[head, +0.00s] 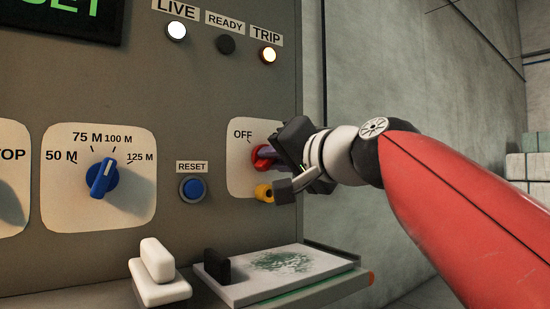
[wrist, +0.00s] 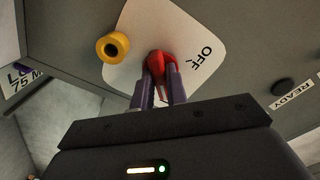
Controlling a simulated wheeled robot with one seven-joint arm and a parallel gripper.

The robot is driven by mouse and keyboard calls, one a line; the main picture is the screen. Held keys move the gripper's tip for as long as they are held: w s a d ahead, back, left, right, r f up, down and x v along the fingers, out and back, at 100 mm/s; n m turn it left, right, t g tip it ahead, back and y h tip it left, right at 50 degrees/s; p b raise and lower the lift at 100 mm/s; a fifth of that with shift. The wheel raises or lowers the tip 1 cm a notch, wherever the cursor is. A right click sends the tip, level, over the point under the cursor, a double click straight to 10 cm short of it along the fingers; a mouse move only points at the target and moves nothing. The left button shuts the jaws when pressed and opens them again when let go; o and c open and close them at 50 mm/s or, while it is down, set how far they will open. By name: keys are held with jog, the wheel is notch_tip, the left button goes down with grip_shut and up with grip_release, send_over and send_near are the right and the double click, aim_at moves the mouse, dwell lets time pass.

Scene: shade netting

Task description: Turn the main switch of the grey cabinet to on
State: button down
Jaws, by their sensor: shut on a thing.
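The grey cabinet (head: 225,90) fills the left and middle of the head view. Its main switch is a red handle (head: 262,157) on a white plate (head: 238,180) marked OFF. The red handle also shows in the wrist view (wrist: 157,65), between the two purple fingers of my gripper (wrist: 163,85). My gripper is shut on the handle from the front. The handle's tip lies near the OFF mark in the wrist view. The ON mark is not visible, and my gripper hides the right part of the plate in the head view.
A yellow cylindrical part (head: 264,192) sits just below the handle. A blue reset button (head: 193,187) and a blue rotary knob (head: 102,178) are to the left. LIVE (head: 176,31) and TRIP (head: 269,55) lamps are lit. A shelf with a white board (head: 285,268) juts out below.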

jog(key=c, duration=1.4)
grip_release()
jog(key=b+v, duration=0.1)
jog(key=v, duration=0.6)
jog(key=shift+s+d, duration=0.25)
jog(key=shift+s, duration=0.1)
